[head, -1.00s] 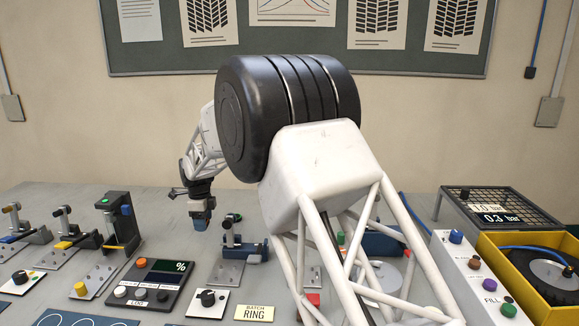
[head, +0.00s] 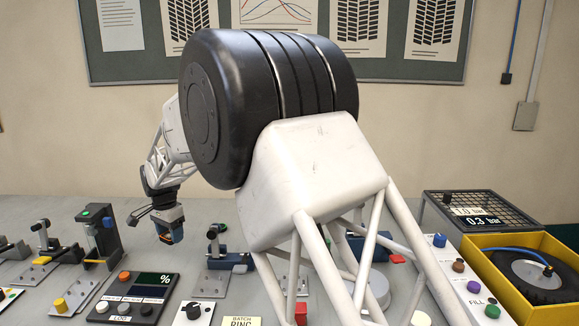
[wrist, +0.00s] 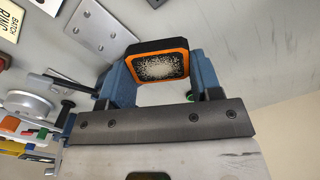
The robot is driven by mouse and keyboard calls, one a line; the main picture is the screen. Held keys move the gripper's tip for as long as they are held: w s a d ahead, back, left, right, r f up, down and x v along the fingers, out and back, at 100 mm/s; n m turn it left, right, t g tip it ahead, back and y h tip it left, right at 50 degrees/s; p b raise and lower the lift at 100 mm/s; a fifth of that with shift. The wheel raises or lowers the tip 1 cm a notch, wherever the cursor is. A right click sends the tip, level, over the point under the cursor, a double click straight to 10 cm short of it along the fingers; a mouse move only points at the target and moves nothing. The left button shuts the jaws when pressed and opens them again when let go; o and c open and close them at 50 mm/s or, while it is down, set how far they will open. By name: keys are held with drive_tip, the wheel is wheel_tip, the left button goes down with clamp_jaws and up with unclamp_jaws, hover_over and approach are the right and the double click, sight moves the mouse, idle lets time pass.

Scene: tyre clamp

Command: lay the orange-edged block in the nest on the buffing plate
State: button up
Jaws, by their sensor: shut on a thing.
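My gripper (wrist: 158,80) is shut on the orange-edged block (wrist: 158,66), which shows between the blue fingers in the wrist view. The block has a dark body, an orange rim and a speckled pale face. In the head view my gripper (head: 168,231) hangs tilted above the bench at left of centre, and a bit of the block's orange (head: 165,238) shows at its tip. The block is clear of the bench. I cannot make out the nest or tell for sure which plate is the buffing plate; my arm hides part of the bench.
A clamp on a grey plate (head: 224,282) stands right of my gripper. A control box with a % display (head: 135,296) is in front. A yellow crate (head: 485,248) with a wheel is far right.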

drive_tip(key=s+a+r+n, duration=0.2)
drive_tip(key=s+r+n, duration=0.2)
drive_tip(key=s+n, duration=0.4)
drive_tip(key=shift+n, duration=2.9)
drive_tip(key=shift+s, duration=0.1)
drive_tip(key=w+d+f+m, duration=0.1)
drive_tip(key=d+f+m, duration=0.1)
drive_tip(key=d, duration=1.1)
drive_tip(key=w+d+f+m, duration=0.2)
drive_tip(key=d+m, duration=0.1)
drive_tip(key=d, duration=0.9)
drive_tip(key=w+d+f+m, duration=0.1)
drive_tip(key=d+m, duration=0.2)
drive_tip(key=d, duration=1)
drive_tip(key=shift+w+d+f, duration=0.35)
drive_tip(key=shift+f, duration=0.05)
